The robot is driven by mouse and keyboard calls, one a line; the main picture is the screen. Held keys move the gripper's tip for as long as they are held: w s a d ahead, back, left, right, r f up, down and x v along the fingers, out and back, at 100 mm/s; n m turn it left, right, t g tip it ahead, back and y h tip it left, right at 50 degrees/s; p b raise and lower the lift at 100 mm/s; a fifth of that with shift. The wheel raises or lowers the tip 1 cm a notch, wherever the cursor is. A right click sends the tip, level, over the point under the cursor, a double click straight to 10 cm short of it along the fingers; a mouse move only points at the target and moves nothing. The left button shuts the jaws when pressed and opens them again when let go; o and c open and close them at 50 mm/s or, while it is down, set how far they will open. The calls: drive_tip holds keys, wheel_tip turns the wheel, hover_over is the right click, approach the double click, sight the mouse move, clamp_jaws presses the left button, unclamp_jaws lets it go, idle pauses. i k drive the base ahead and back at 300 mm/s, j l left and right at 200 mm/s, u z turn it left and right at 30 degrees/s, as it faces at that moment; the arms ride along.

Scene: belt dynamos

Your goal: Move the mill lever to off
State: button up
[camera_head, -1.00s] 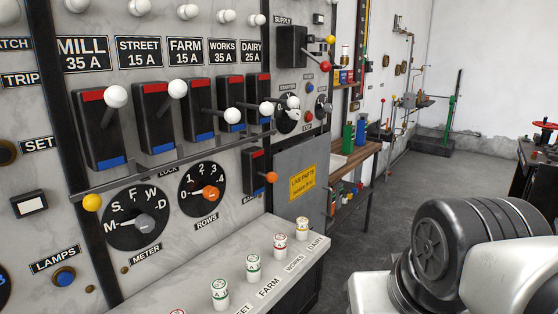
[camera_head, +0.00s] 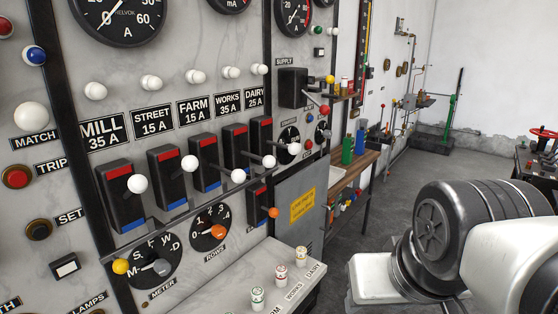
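The mill lever (camera_head: 119,197) is a black upright switch under the "MILL 35 A" plate (camera_head: 104,132), at the left end of the row in the head view. Its upper end is red and its lower end blue. Its white ball knob (camera_head: 137,184) stands out near the red end, so the lever looks raised. No off marking is readable on it. My gripper is not in view; only part of my arm shows at the lower right.
The street lever (camera_head: 167,178) to its right also has its knob high. The farm knob (camera_head: 238,176), works knob (camera_head: 268,162) and dairy knob (camera_head: 294,149) stand lower. A yellow knob (camera_head: 120,266) sits below.

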sight(137, 184)
drive_tip(key=u, duration=1.45)
